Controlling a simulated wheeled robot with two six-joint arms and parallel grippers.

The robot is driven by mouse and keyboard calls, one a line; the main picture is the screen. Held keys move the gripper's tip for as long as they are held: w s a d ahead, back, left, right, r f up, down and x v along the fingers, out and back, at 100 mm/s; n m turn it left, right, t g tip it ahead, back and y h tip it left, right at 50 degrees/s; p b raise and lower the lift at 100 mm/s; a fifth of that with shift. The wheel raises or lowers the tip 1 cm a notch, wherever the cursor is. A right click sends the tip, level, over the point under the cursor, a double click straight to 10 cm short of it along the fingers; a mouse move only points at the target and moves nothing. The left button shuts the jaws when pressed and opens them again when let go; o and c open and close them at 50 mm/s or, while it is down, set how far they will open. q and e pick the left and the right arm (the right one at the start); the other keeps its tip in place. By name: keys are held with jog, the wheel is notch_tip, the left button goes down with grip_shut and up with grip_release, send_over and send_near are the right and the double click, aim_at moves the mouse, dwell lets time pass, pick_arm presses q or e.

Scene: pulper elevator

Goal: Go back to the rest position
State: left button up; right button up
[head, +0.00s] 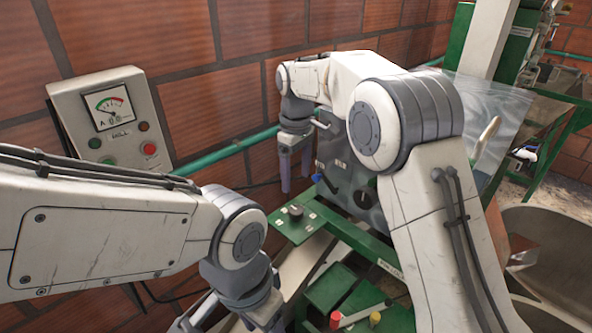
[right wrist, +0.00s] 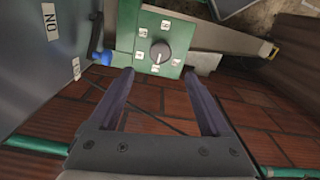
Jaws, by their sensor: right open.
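My right gripper (head: 294,172) hangs with its fingers pointing down, in front of the brick wall and just above and behind a small green plate with a dark rotary knob (head: 295,210). In the right wrist view my right gripper (right wrist: 158,72) has its two fingers wide apart with nothing between them. The knob (right wrist: 160,52) shows beyond the fingertips, ringed by white labels, and the fingers look clear of it. My left arm reaches in from the left, and its gripper (head: 200,316) is only partly visible at the bottom edge, so its jaws cannot be judged.
A grey control box (head: 112,120) with a gauge and buttons is on the brick wall at left. A green pipe (head: 235,146) runs along the wall. A metal panel with a blue-handled switch (head: 328,182) stands beside my right gripper. Red and yellow knobs (head: 336,320) are low in front.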

jog(key=s+f+m+b, duration=0.25)
jog(key=s+b, duration=0.25)
jog(key=s, duration=1.4)
jog(key=s+d+f+b, duration=0.1)
jog(key=s+d+f, duration=0.1)
jog(key=s+f, duration=0.2)
jog(key=s+d+f+y+b, duration=0.1)
jog(key=s+f, duration=0.3)
jog(key=s, duration=0.7)
jog(key=shift+d+f+m+b, duration=0.2)
jog(key=shift+d+m+b, duration=0.25)
jog(key=shift+d, duration=0.45)
jog(key=shift+s, duration=0.1)
